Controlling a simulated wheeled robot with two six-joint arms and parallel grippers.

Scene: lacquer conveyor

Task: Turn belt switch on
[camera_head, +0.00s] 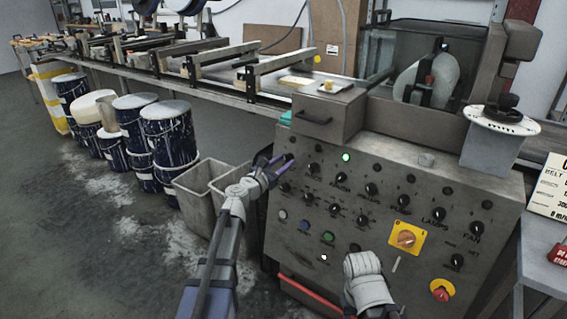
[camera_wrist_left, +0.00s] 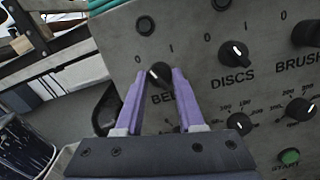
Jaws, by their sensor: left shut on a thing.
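The belt switch (camera_wrist_left: 160,74) is a small black knob on the grey control panel (camera_head: 330,170), with 0 and 1 marked above it. Its label below is partly hidden and reads "BEL". My left gripper (camera_wrist_left: 153,92) has its purple fingers on either side of the knob, shut on it. In the head view the left gripper (camera_head: 276,164) reaches the panel's upper left, where its fingers partly cover the switch. A pale mark shows on the knob, but its exact setting is hard to tell. My right arm shows low in front of the panel; its fingers cannot be made out.
The DISCS knob (camera_wrist_left: 234,53) sits right of the belt switch. A yellow-plated rotary switch (camera_head: 405,238) and a red button (camera_head: 442,290) are lower right on the panel. Grey bins (camera_head: 199,190) and paint-streaked drums (camera_head: 168,140) stand left, below the conveyor (camera_head: 225,82).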

